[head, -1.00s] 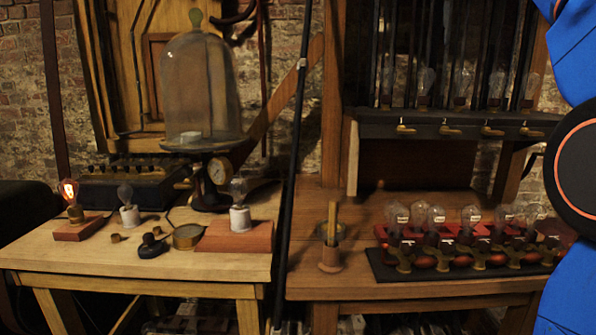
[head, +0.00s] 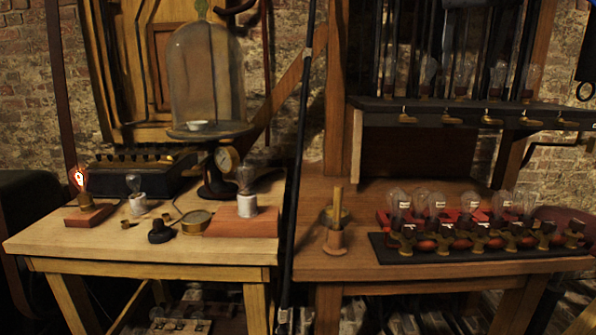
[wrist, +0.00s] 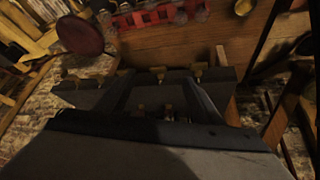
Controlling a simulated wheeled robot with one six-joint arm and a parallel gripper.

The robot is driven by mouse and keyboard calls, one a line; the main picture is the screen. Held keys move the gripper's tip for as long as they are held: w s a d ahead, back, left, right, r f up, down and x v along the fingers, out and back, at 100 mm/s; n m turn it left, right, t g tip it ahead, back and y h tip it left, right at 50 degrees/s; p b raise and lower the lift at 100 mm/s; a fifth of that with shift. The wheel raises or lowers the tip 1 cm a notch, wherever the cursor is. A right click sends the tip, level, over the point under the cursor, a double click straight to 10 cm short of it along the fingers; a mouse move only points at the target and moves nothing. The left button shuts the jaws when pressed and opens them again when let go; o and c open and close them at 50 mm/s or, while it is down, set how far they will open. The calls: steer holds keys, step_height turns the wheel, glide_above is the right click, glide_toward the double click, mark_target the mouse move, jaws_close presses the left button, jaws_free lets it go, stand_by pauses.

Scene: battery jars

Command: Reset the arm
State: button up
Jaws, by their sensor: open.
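My gripper (wrist: 162,92) shows in the wrist view as dark fingers reaching up from a broad grey body. The fingers are apart with nothing held between them. Behind them is a dark shelf (wrist: 228,75) with brass hooks, seen upside down. The same shelf (head: 455,117) is at the upper right in the head view. My gripper is not visible in the head view, where only a sliver of blue from my arm shows at the top right corner.
A red bulb rack (head: 470,242) stands on the right table (head: 350,272), beside a candle holder (head: 336,240). The left table (head: 100,243) holds a lit bulb (head: 78,180), small instruments and a glass bell jar (head: 205,75). A dark pole (head: 297,150) stands between the tables.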

steer(key=s+a+f+n+y, duration=0.1)
steer(key=s+f, duration=0.7)
steer(key=f, duration=0.9)
steer(key=s+a+f+n+y, duration=0.1)
steer(key=s+a+f, duration=0.2)
steer(key=s+f, duration=0.5)
steer(key=s+a+f+n, duration=0.2)
steer(key=s+f, duration=0.7)
steer(key=f, duration=1.7)
steer(key=shift+g+y, duration=0.4)
steer(key=shift+s, duration=0.1)
steer(key=shift+c, duration=0.2)
